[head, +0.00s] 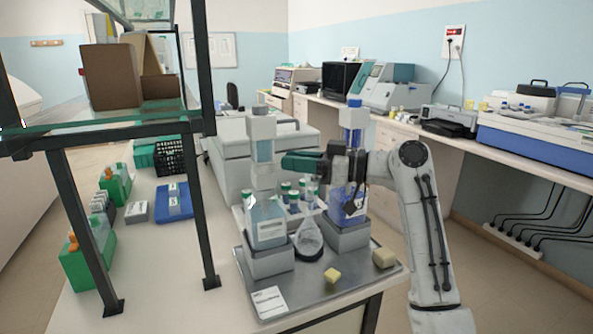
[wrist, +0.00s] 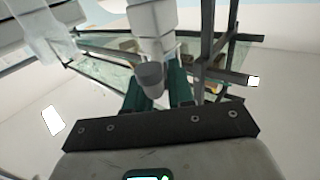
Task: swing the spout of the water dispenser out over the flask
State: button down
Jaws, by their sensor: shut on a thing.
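The water dispenser (head: 268,222), a bottle with pale contents and a white label, stands upright on a grey block at the tray's left. Its pump head (head: 262,130) rises above it. My gripper (head: 288,161) reaches in from the right at the height of its upper part. The spout's direction is hidden in the head view. The clear conical flask (head: 308,238) stands right of the dispenser, in a dark ring on the tray.
A second dispenser with blue liquid (head: 347,200) stands right of the flask, behind my gripper. The metal tray (head: 318,291) also holds a card (head: 269,302) and two yellowish blocks. Several green-capped bottles stand behind the flask. A dark shelf post (head: 200,160) rises at left.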

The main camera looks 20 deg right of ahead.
dwell(0.4)
jog(key=c, duration=1)
grip_release()
jog(key=shift+c, duration=0.2)
jog(key=shift+r, duration=0.3)
notch_tip(320, 180, up, 2)
jog(key=shift+r, duration=0.25)
jog(key=s+r+b, duration=0.1)
jog(key=s+r, duration=0.8)
jog(key=s, duration=0.5)
jog(key=shift+a+r, duration=0.35)
jog(key=shift+r, duration=0.05)
